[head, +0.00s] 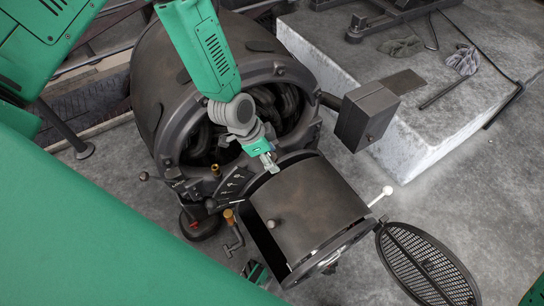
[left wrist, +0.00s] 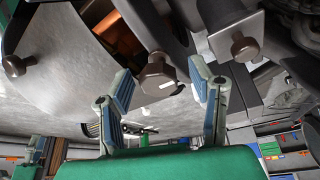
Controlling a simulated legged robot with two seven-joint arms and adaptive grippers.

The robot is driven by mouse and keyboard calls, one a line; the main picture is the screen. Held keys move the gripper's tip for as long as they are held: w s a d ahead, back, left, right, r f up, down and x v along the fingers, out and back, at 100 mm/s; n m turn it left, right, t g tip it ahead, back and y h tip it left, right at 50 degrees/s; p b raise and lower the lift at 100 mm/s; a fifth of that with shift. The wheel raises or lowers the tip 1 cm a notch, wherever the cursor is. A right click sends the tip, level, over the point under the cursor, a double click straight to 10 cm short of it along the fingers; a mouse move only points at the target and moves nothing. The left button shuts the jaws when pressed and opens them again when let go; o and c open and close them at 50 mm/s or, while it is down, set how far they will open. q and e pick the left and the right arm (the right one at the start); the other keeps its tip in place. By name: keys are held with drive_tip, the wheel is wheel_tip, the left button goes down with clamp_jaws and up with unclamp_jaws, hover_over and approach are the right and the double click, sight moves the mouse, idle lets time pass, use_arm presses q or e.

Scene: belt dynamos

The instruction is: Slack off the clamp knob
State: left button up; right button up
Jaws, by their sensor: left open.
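A dark brown faceted knob (left wrist: 156,74) with a short white mark on its face shows in the left wrist view, in front of my left gripper (left wrist: 160,90). It appears between the two blue-padded fingertips. The fingers are apart, and I see no contact with the knob. I take this for the clamp knob. In the head view the left gripper (head: 270,165) is over the upper edge of the brown curved cover (head: 310,205), beside the large round housing (head: 160,75). The knob is not clear there.
Another knob (left wrist: 243,46) sits on a metal bracket to the right; a third (left wrist: 15,65) is at the left. In the head view a dark box (head: 366,118) juts out right of the housing. A round mesh lid (head: 428,270) hangs open lower right. A white-tipped lever (head: 386,191) sticks out.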

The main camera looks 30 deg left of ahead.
use_arm(q)
drive_tip(key=shift+a, duration=0.25)
drive_tip(key=shift+d, duration=0.2)
drive_tip(key=c, duration=0.9)
drive_tip(key=shift+d+r, duration=0.1)
drive_tip(key=shift+d, duration=0.1)
clamp_jaws()
